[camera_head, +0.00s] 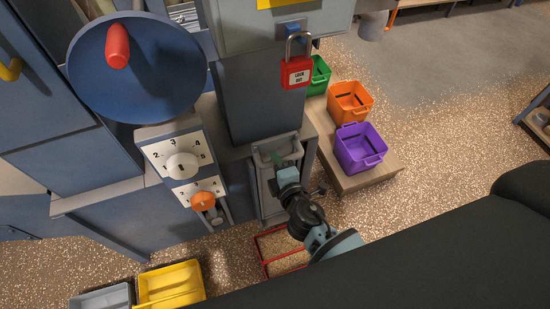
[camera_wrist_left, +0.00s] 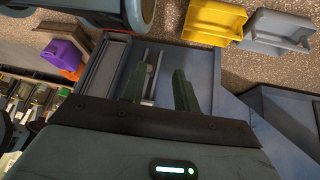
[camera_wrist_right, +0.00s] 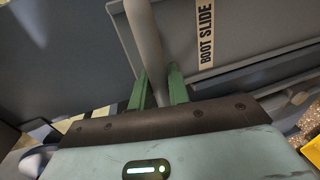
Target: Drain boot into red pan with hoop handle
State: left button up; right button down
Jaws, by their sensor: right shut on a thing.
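The grey boot (camera_head: 262,195) is at the foot of the blue machine, with a recessed opening at its top. In the right wrist view a label "BOOT SLIDE" (camera_wrist_right: 206,35) is on a grey panel. My right gripper (camera_wrist_right: 158,88) is shut on a grey bar (camera_wrist_right: 145,35) beside that label; it also shows at the boot in the head view (camera_head: 281,165). My left gripper (camera_wrist_left: 160,90) has its fingers apart, above the machine's ledge; it is not seen in the head view. A red-edged outline (camera_head: 264,262) lies low before the boot, partly hidden by my right arm. I cannot tell whether it is the pan; no hoop handle is clear.
Purple (camera_head: 360,149), orange (camera_head: 350,102) and green (camera_head: 319,76) bins stand on a wooden platform (camera_head: 365,180) to the right. Yellow (camera_head: 171,285) and grey (camera_head: 103,299) trays lie at lower left. A red padlock (camera_head: 296,73) hangs above the boot. Numbered dials (camera_head: 182,165) are left.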

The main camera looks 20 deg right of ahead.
jog(key=f+b, duration=0.2)
jog(key=f, duration=0.1)
jog(key=shift+s+f, duration=0.1)
jog(key=shift+s, duration=0.1)
jog(key=c, duration=1.4)
grip_release()
jog(key=shift+w, duration=0.15)
jog(key=v, duration=0.8)
